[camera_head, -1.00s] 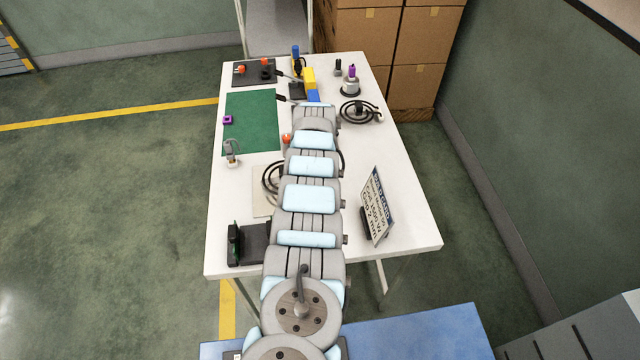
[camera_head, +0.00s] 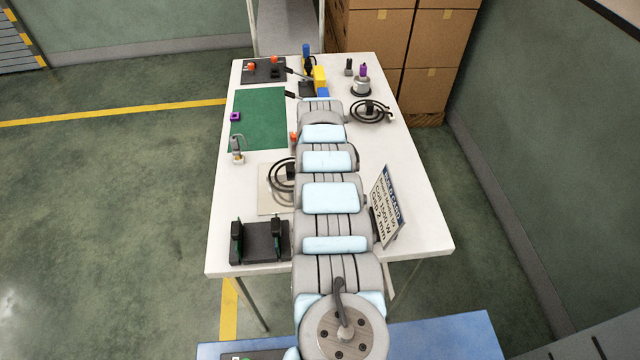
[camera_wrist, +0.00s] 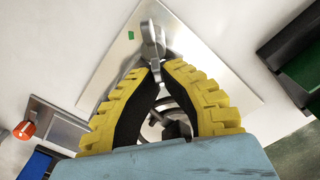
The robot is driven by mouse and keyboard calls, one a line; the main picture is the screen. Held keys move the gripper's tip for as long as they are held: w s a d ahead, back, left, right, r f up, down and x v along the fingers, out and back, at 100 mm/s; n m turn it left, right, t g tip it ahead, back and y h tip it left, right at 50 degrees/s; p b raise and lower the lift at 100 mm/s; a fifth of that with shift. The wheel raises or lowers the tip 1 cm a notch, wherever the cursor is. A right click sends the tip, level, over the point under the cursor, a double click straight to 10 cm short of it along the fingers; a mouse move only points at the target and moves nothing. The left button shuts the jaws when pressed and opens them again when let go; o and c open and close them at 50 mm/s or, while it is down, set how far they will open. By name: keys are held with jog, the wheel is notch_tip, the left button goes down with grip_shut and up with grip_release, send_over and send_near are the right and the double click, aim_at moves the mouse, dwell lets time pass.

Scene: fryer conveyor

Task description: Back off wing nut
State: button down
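In the wrist view, my gripper (camera_wrist: 157,68) has yellow ribbed fingers with black inner pads. Its tips converge on a grey metal piece with wing-like lobes, which looks like the wing nut (camera_wrist: 152,42). The tips appear to touch the narrow lower part of this piece from both sides, and its lobes stick out past them. Behind it lies a pale square plate (camera_wrist: 115,75). A dark coil and round metal parts (camera_wrist: 172,125) show between the fingers. In the head view my arm hides the gripper and the wing nut; the plate (camera_head: 268,202) and coil (camera_head: 283,175) show partly beside it.
A black fixture with two uprights (camera_head: 262,243) stands at the table's front left. A sign (camera_head: 387,208) stands to the right of my arm. A second coil (camera_head: 371,111), a green mat (camera_head: 262,125) and small tools lie further back.

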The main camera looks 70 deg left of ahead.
jog(key=shift+s+d+n, duration=0.2)
jog(key=shift+n, duration=0.8)
jog(key=c, duration=1.2)
grip_release()
jog(key=shift+f, duration=0.1)
notch_tip(320, 180, up, 12)
